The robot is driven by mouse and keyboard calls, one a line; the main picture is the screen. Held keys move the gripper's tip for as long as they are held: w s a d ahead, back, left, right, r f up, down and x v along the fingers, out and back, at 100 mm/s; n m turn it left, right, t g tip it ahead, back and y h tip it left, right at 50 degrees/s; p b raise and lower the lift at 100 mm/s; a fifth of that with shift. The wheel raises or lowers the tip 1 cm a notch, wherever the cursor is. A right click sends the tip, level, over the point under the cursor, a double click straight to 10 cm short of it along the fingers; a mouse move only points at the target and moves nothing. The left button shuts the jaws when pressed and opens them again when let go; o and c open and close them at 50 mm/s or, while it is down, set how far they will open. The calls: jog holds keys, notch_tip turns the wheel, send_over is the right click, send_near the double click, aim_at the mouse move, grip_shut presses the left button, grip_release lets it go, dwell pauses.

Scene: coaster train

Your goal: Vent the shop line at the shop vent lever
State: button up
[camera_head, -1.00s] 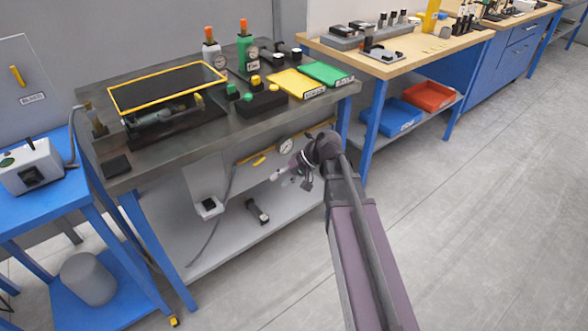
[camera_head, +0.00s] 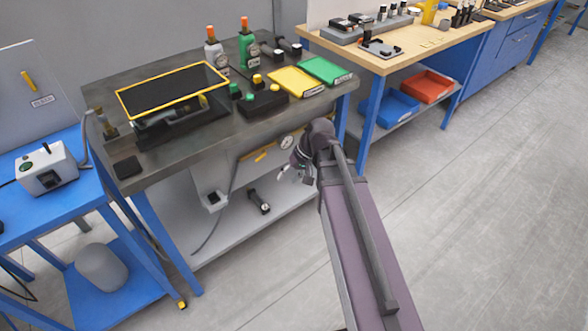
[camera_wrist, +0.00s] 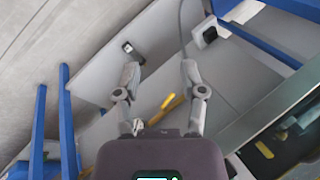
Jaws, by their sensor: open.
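A yellow lever (camera_head: 259,156) is on the grey panel under the front edge of the dark-topped bench, left of a round gauge (camera_head: 287,142). I take it for the shop vent lever; no label on it is readable. In the wrist view a yellow lever (camera_wrist: 168,101) shows between and beyond the two fingers. My gripper (camera_wrist: 161,76) is open and empty, and seems apart from the lever. In the head view my gripper (camera_head: 289,175) is in front of the bench, below and right of the lever, partly hidden by my wrist.
The bench top (camera_head: 190,150) holds a yellow-framed screen (camera_head: 172,90), two bottles, and yellow (camera_head: 297,82) and green trays. A dark tool (camera_head: 259,202) lies on the lower shelf. The floor at right is clear.

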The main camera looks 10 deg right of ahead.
jog(key=shift+s+d+r+h+p, duration=0.3)
jog(key=shift+s+r+h+p, duration=0.15)
jog(key=shift+r+p, duration=0.3)
jog(key=shift+s+d+r+h+p, duration=0.25)
jog(key=shift+s+r+h+p, duration=0.1)
jog(key=shift+s+r+p, duration=0.35)
jog(key=shift+w+f, duration=0.15)
jog(key=shift+f, duration=0.05)
jog(key=m+t+y+b, duration=0.1)
jog(key=t+y+b, duration=0.9)
jog(key=b, duration=2.2)
send_near(261, 158)
jog(key=d+g+y, duration=0.2)
jog(key=d, duration=0.2)
jog(key=shift+d+f, duration=0.2)
jog(key=shift+f, duration=0.25)
jog(key=shift+a, duration=0.1)
jog(key=x, duration=1.3)
jog(key=shift+a, duration=0.45)
